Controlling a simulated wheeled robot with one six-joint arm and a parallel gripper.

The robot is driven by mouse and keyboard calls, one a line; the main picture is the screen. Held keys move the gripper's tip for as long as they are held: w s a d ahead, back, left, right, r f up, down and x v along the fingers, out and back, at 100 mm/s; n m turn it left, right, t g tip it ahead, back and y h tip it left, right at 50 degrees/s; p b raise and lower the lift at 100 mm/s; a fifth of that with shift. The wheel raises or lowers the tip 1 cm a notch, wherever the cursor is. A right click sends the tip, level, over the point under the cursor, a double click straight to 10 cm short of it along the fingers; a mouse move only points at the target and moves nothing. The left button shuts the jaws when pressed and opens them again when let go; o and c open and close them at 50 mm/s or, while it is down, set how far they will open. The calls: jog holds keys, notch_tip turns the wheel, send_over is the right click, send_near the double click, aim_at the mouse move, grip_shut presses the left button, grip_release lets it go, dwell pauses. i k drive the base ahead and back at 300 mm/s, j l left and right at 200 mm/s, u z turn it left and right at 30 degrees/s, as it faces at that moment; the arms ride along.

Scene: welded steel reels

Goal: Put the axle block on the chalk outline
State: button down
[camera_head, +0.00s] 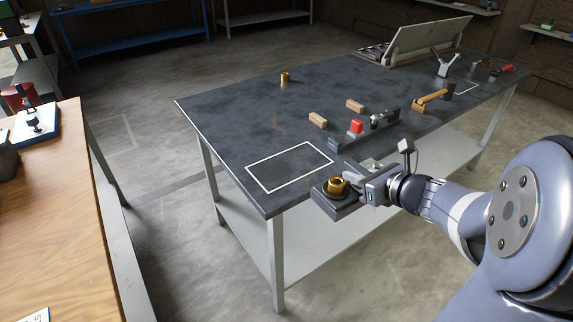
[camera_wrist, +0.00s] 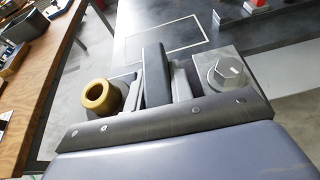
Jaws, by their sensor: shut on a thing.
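The axle block (camera_head: 328,203) is a dark block with a brass bushing on top. My gripper (camera_head: 357,190) is shut on it and holds it in the air, just off the front edge of the dark table. The chalk outline (camera_head: 290,167), a white rectangle on the near left part of the tabletop, lies up and left of the block and is empty. In the wrist view the brass bushing (camera_wrist: 99,96) shows at left beside my gripper (camera_wrist: 158,84), with the outline (camera_wrist: 168,38) beyond. Part of the block is hidden by my gripper.
A tilted panel (camera_head: 425,42) stands at the back. A wooden bench (camera_head: 60,220) is at left.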

aim_at(289, 165)
jog(key=i+j, duration=0.75)
